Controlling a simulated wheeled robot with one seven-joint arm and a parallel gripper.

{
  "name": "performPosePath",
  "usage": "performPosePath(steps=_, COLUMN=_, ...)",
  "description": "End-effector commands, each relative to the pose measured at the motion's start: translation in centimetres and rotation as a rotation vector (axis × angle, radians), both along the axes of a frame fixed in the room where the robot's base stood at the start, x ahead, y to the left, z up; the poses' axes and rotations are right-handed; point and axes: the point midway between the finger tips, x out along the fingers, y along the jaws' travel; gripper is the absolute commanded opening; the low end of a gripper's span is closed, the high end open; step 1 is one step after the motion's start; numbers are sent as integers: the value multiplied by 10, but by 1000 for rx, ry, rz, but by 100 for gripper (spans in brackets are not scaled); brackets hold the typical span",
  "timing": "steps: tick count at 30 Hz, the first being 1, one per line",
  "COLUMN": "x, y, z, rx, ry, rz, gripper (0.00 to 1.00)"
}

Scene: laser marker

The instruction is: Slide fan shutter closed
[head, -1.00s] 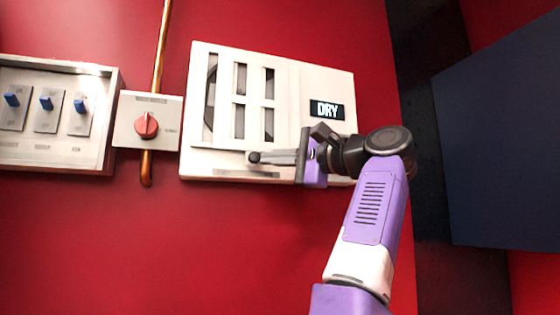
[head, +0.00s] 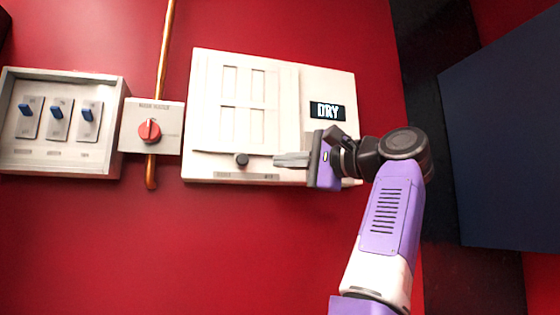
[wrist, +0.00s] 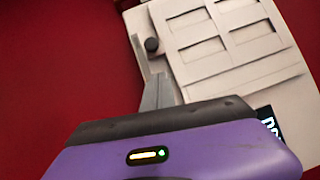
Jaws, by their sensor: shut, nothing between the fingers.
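The white fan unit (head: 325,84) hangs on the red wall. Its shutter (head: 246,100) shows all of its window panels filled with white, with no dark gaps. A dark round knob (head: 241,160) sits below the panels, and it also shows in the wrist view (wrist: 151,45). My gripper (head: 277,160) is shut and empty, just right of the knob, with a small gap between its tips and the knob. In the wrist view the fingers (wrist: 156,85) point toward the knob and lie apart from it.
To the left are a red rotary knob (head: 149,130) on a white plate, a copper pipe (head: 163,60) and a box of blue switches (head: 62,172). A dark panel (head: 505,150) stands at the right.

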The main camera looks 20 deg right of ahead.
Motion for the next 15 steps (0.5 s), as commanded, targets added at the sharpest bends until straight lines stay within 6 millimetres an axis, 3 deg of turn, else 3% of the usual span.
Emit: performPosePath(steps=15, x=-65, y=-42, z=-13, rx=-2, ry=1, rz=1, gripper=0)
